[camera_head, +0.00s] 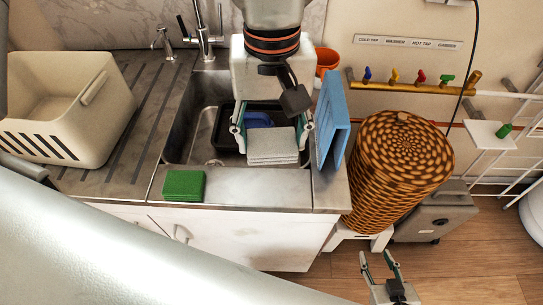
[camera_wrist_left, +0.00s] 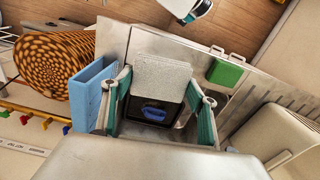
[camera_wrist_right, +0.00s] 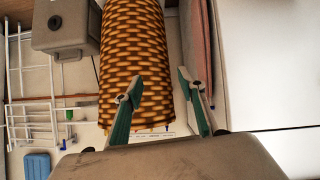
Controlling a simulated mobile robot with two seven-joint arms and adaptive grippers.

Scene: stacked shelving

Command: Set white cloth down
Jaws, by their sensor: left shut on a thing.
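The white cloth (camera_head: 272,146), a flat pale grey-white square, is over the front of the sink in the head view. It also shows in the left wrist view (camera_wrist_left: 160,78). My left gripper (camera_head: 271,128) is shut on it, with its wide-set green-padded fingers at the cloth's two sides. The cloth hides part of a black tub (camera_head: 228,140) with a blue item (camera_head: 258,119) inside. I cannot tell how high the cloth is above the sink and counter edge. My right gripper (camera_head: 381,262) is open and empty, low in front of the wicker basket; its spread fingers show in the right wrist view (camera_wrist_right: 160,78).
A green sponge (camera_head: 183,185) lies on the counter's front edge. A blue container (camera_head: 332,118) stands right of the sink, close to my left gripper. A cream basket (camera_head: 108,115) is on the left drainboard. A tall wicker basket (camera_head: 395,160) stands at right.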

